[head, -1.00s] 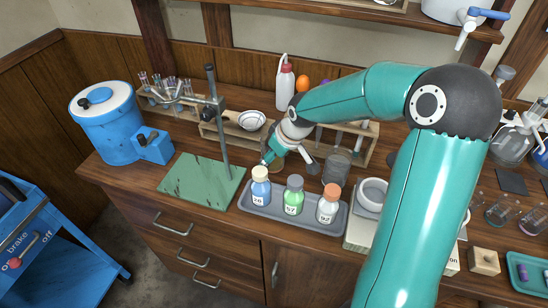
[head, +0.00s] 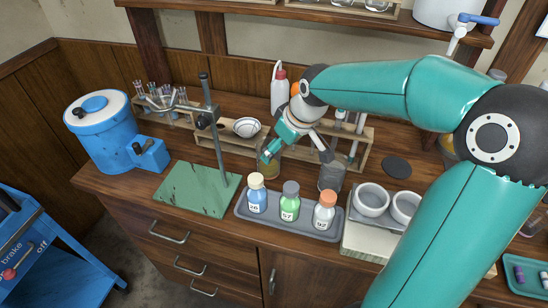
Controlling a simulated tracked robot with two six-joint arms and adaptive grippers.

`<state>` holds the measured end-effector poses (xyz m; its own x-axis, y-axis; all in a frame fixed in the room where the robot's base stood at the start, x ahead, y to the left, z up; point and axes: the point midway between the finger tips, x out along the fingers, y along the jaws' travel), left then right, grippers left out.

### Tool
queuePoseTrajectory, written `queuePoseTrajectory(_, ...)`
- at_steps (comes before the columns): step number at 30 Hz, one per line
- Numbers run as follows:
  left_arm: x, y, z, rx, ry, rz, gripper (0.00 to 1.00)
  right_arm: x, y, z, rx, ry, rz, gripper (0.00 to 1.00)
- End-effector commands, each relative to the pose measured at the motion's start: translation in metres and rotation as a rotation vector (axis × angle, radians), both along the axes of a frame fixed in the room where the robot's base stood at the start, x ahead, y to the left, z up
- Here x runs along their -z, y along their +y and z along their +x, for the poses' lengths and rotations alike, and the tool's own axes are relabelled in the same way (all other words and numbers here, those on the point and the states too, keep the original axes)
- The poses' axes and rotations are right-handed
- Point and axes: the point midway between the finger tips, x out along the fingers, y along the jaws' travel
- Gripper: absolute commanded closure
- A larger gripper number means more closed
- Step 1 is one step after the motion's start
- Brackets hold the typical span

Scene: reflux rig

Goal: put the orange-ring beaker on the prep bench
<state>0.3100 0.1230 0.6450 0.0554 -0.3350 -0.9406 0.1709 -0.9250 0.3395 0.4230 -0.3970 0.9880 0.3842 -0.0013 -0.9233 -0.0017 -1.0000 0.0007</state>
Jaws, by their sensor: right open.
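My right gripper (head: 297,156) is open, pointing down over the wooden bench (head: 140,182), behind the bottle tray. Its left finger is in front of a small glass beaker with amber colour (head: 268,169), partly hiding it. Its right finger is just above a grey mesh-like cylinder (head: 331,178). I see nothing held between the fingers. I cannot make out an orange ring on the amber beaker, nor tell whether this bench is the prep bench. My left gripper is not in view.
A grey tray (head: 240,210) holds three capped bottles in front. Two white bowls (head: 372,198) stand to its right. A green-based clamp stand (head: 200,190) rises to the left; a test-tube rack (head: 362,148) stands behind. A dark round pad (head: 396,167) lies clear.

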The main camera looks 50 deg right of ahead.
Motion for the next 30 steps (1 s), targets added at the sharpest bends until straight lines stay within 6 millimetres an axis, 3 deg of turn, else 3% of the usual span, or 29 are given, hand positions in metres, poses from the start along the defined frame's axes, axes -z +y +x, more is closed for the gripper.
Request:
queuePoseTrajectory(3,0.000,0.000,0.000,0.000,0.000,0.000,0.53,-0.017,0.000,-0.006,0.001,-0.003,-0.002,0.12)
queuePoseTrajectory(7,0.000,0.000,0.000,0.000,0.000,0.000,0.53,-0.025,0.000,-0.010,0.000,0.000,0.000,0.12)
queuePoseTrajectory(23,-0.001,0.000,0.000,0.000,0.000,0.000,0.53,-0.027,0.000,-0.011,0.000,0.001,0.001,0.12)
queuePoseTrajectory(26,-0.006,0.000,0.000,0.000,0.000,0.000,0.53,-0.033,0.000,-0.011,0.000,0.000,0.000,0.12)
queuePoseTrajectory(30,-0.028,0.000,0.000,0.000,0.000,0.000,0.53,-0.054,0.000,-0.011,0.000,0.000,0.000,0.12)
